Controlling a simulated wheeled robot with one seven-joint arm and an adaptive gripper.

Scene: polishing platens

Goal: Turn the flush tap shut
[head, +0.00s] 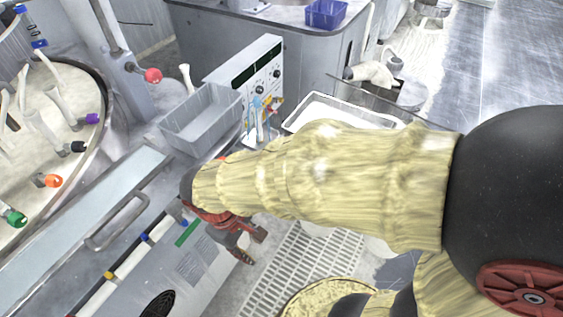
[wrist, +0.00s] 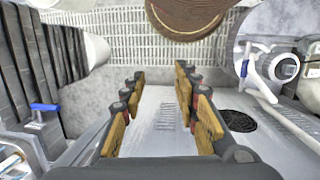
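My gripper (wrist: 166,105) shows in the wrist view with its two padded fingers apart and nothing between them. In the head view my gripper (head: 245,245) points down over the front of the grey cabinet, partly hidden by my sleeved arm. A small blue lever (wrist: 43,107) on a grey stem stands left of the fingers in the wrist view, apart from them. In the head view a pale pipe along the cabinet carries a blue fitting (head: 145,237) and a yellow fitting (head: 108,275). I cannot tell which of these is the flush tap.
A slotted floor grate (head: 305,262) lies beyond the cabinet. A grey bin (head: 203,118) and a control panel (head: 262,75) stand behind my gripper. A round polishing platen (head: 55,130) with coloured knobs fills the left. A round brown object (wrist: 190,15) lies ahead in the wrist view.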

